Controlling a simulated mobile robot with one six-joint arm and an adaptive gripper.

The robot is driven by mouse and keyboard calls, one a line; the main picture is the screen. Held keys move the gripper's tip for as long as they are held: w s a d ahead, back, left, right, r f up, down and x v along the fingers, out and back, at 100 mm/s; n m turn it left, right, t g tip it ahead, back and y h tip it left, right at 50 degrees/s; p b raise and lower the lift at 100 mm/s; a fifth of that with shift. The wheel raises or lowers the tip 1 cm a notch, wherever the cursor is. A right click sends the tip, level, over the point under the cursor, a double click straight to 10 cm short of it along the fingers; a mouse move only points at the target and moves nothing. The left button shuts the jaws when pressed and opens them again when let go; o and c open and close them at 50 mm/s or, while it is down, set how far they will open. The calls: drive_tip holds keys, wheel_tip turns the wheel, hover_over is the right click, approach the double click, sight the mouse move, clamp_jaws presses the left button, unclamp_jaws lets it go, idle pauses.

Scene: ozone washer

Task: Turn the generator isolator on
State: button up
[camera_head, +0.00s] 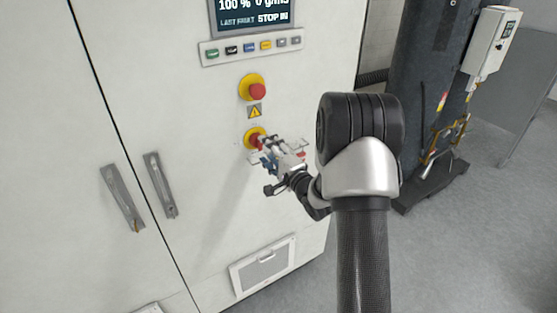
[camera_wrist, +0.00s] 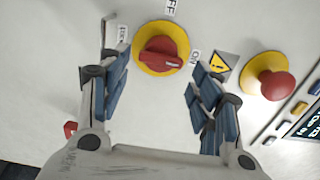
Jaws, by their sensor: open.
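The generator isolator is a red rotary knob on a round yellow plate on the pale cabinet front. In the head view the isolator (camera_head: 252,136) is partly hidden by my gripper (camera_head: 270,154). In the wrist view the isolator (camera_wrist: 160,48) is clear, with an OFF label above, an ON label to its right and another label to its left. The knob's handle lies roughly sideways, with a pale mark near its right end, on the ON label's side. My gripper (camera_wrist: 157,68) is open and empty, one finger on each side of the plate. I cannot tell whether either finger touches it.
A red emergency button (camera_head: 257,91) on yellow sits above the isolator, with a warning triangle (camera_head: 254,111) between. Higher are a button row (camera_head: 252,48) and a display (camera_head: 252,17). Two door handles (camera_head: 160,185) are at left and a vent (camera_head: 263,267) is below.

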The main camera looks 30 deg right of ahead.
drive_tip(key=s, duration=0.7)
drive_tip(key=shift+d, duration=0.15)
drive_tip(key=s+a+r+n+g+h+b, duration=0.2)
drive_tip(key=s+a+r+n+g+h, duration=0.1)
drive_tip(key=s+a+r+n+g, duration=0.4)
drive_tip(key=s+a+f+n+g+y, duration=0.1)
drive_tip(key=s+a+n+g, duration=0.2)
drive_tip(key=s, duration=0.9)
drive_tip(key=s+a+f+n+g+y+b, duration=0.1)
drive_tip(key=s+a+n+g, duration=0.2)
drive_tip(key=s+a+n, duration=0.4)
drive_tip(key=s+a, duration=0.3)
drive_tip(key=s, duration=0.3)
drive_tip(key=shift+s+a+n, duration=0.2)
drive_tip(key=shift+n, duration=0.2)
